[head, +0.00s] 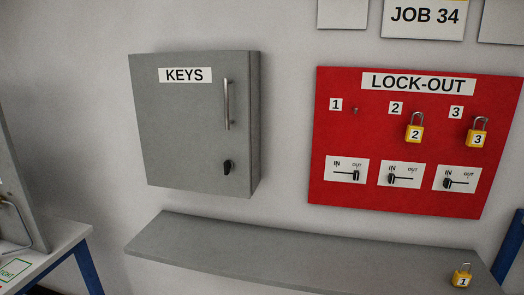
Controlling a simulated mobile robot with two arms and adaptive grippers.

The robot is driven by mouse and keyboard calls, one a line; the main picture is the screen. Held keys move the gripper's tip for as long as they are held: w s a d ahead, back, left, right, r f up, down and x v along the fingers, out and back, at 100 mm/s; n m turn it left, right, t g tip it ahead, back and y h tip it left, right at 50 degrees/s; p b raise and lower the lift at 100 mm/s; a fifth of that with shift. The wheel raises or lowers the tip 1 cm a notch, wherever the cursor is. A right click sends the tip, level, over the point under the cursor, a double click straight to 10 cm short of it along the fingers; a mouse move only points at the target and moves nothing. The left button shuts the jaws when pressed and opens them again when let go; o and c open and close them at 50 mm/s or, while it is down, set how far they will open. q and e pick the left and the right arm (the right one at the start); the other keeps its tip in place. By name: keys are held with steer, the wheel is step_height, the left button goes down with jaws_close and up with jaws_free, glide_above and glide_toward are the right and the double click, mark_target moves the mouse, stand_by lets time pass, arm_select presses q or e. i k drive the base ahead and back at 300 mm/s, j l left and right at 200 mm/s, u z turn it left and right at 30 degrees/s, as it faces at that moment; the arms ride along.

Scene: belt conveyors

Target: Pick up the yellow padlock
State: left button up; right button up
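A yellow padlock marked 1 (462,277) stands at the right end of a grey shelf (290,246), its metal shackle up. A yellow padlock marked 2 (414,133) hangs on the red LOCK-OUT board (340,135) under label 2. Another yellow padlock, marked 3 (477,138), hangs under label 3. Under label 1 a small bare peg (355,111) shows with no padlock on it. Neither of my grippers is in the head view.
A shut grey KEYS cabinet (190,125) with a bar handle (227,104) and a dark lock (228,167) hangs left of the board. Three IN/OUT sliders sit low on the board. The shelf is bare left of padlock 1. A blue-legged table (68,240) stands at left.

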mark_target(462, 278)
steer(key=z, duration=1.4)
